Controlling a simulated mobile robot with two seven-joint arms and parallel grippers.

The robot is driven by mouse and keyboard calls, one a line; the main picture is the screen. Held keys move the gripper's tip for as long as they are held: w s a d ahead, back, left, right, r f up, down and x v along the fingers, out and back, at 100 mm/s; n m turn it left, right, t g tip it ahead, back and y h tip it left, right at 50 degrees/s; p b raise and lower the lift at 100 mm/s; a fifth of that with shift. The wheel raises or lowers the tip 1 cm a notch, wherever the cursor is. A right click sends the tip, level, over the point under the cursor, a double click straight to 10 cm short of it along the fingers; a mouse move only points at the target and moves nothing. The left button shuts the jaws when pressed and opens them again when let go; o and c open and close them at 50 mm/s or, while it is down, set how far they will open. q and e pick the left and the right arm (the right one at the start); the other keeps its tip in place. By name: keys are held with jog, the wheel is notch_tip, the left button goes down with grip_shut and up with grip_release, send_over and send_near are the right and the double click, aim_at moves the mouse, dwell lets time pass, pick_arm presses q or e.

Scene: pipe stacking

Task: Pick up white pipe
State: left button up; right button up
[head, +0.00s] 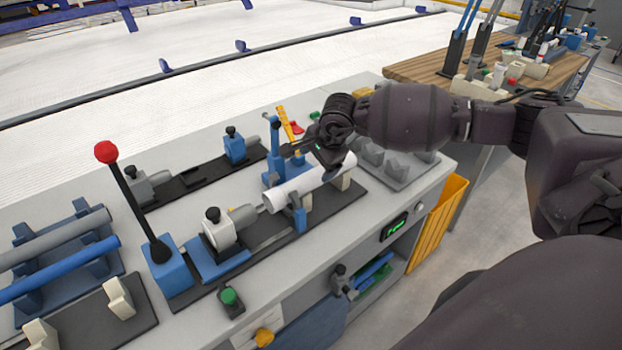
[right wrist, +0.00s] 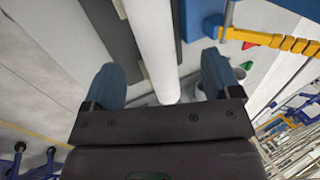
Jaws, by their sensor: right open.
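My right gripper (head: 318,165) is over the pipe's right part in the head view. In the right wrist view, the white pipe (right wrist: 153,45) runs down between the two blue fingers of my right gripper (right wrist: 162,75), with a gap on each side. The right gripper is open and empty. The head view does not clearly show how far the fingers reach down around the pipe. My left gripper is not in view.
A red-knobbed lever (head: 128,195) stands left of the fixture. A grey pipe (head: 55,237) and a blue pipe (head: 60,270) lie in a rack at far left. A yellow bin (head: 437,235) hangs at the bench's right end. A blue post and yellow strip (right wrist: 275,40) stand close to the right finger.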

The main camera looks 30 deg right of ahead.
aim_at(314, 175)
jog(key=shift+s+x, duration=0.15)
jog(key=shift+x, duration=1.75)
jog(key=shift+s+x, duration=0.2)
jog(key=shift+x, duration=1.75)
jog(key=shift+f, duration=0.15)
